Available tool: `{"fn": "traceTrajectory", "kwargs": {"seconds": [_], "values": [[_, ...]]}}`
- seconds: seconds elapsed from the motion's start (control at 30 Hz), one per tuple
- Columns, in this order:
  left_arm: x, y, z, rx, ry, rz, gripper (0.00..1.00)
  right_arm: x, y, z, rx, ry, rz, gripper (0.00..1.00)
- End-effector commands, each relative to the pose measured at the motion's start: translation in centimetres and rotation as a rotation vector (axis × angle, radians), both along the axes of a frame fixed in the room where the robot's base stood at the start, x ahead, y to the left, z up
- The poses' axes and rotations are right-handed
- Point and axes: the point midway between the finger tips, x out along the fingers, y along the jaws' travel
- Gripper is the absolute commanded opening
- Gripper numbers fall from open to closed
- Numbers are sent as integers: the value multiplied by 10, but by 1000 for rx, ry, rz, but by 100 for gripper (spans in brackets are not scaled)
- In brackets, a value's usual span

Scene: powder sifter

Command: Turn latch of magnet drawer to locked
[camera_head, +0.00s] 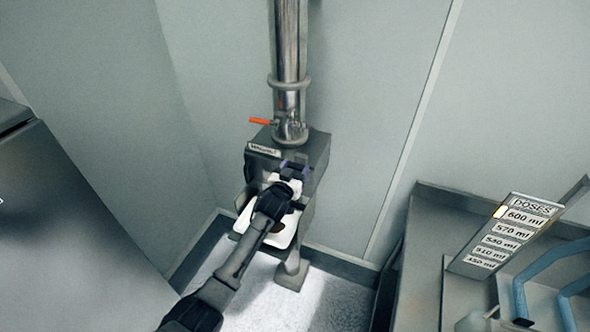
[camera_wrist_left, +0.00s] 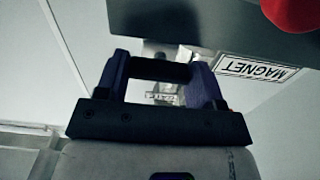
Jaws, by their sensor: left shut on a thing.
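The magnet housing (camera_head: 318,150) is a grey metal box under a steel pipe, with a white label on its upper front edge. In the left wrist view the label (camera_wrist_left: 258,68) reads MAGNET and appears upside down. My left gripper (camera_head: 293,168) is at the front of this box. In the left wrist view its two purple fingers (camera_wrist_left: 162,78) are shut on a short dark bar (camera_wrist_left: 160,70), which looks like the drawer's latch. My arm and gripper hide much of the box front, and I cannot tell the latch's turned position. My right gripper is not in view.
The vertical steel pipe (camera_head: 290,50) has an orange handle (camera_head: 260,121) pointing left. A grey cabinet (camera_head: 70,220) stands at the left. At the right, a counter (camera_head: 425,225) carries a DOSES sign (camera_head: 505,236) and blue tubes (camera_head: 548,262). Pale walls stand close behind the housing.

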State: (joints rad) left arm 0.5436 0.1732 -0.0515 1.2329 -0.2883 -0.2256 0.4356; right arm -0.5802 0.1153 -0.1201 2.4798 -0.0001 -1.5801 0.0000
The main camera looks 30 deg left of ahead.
Motion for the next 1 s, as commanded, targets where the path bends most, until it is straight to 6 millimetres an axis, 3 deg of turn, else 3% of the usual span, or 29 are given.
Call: {"fn": "traceTrajectory", "kwargs": {"seconds": [0.27,1.0], "values": [[0,0,1,156,17,0,38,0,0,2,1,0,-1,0],[0,0,1,852,93,0,38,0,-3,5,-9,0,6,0]]}}
